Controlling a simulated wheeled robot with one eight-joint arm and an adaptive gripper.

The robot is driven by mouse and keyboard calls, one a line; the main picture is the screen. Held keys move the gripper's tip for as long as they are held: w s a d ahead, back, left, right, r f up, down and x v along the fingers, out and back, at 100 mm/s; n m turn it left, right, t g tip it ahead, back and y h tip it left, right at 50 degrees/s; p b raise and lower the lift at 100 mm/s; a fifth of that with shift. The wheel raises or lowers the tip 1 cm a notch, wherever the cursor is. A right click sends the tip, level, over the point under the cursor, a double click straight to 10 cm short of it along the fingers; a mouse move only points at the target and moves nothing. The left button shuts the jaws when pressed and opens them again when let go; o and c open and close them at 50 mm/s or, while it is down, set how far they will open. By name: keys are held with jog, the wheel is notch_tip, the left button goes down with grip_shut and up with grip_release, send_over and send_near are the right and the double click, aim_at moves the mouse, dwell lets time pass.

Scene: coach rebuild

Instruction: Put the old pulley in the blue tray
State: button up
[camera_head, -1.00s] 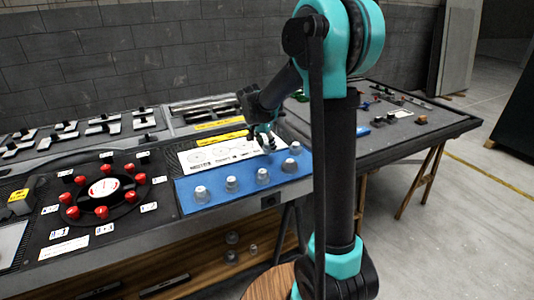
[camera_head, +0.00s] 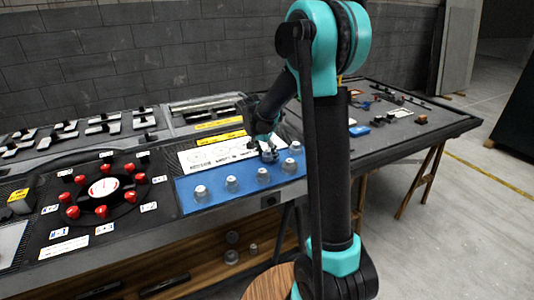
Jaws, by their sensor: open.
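My gripper (camera_head: 267,151) is open, low over the back right part of a blue panel (camera_head: 214,201) on the console. Which piece is the old pulley is too small to tell. I cannot tell whether the blue panel is the blue tray; a small blue item (camera_head: 359,130) also lies on the right table.
A dial with red knobs (camera_head: 103,188) is left of the blue panel. A white printed sheet (camera_head: 215,153) lies behind it. The right table (camera_head: 430,128) holds several small parts. A shelf below holds a few round pieces (camera_head: 231,257). My arm hides part of the table.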

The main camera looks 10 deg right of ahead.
jog(key=v, duration=1.2)
jog(key=s+d+f+n, duration=0.1)
jog(key=s+d+f, duration=0.1)
jog(key=s, duration=0.2)
jog(key=s+d+f+n+y, duration=0.1)
jog(key=s+d+f, duration=0.1)
jog(key=s, duration=0.2)
jog(key=s+d+f+n, duration=0.2)
jog(key=s+f, duration=0.1)
jog(key=s, duration=0.2)
jog(key=shift+s+y, duration=0.1)
jog(key=shift+y, duration=0.2)
jog(key=s+d+f+n, duration=0.1)
jog(key=s+f+n, duration=0.1)
jog(key=s+f, duration=0.2)
jog(key=s+f+n+t+y, duration=0.1)
jog(key=s+f+n, duration=0.2)
jog(key=s, duration=0.7)
jog(key=shift+s+d+f+y, duration=0.3)
jog(key=shift+d+f, duration=0.1)
jog(key=shift+f, duration=0.5)
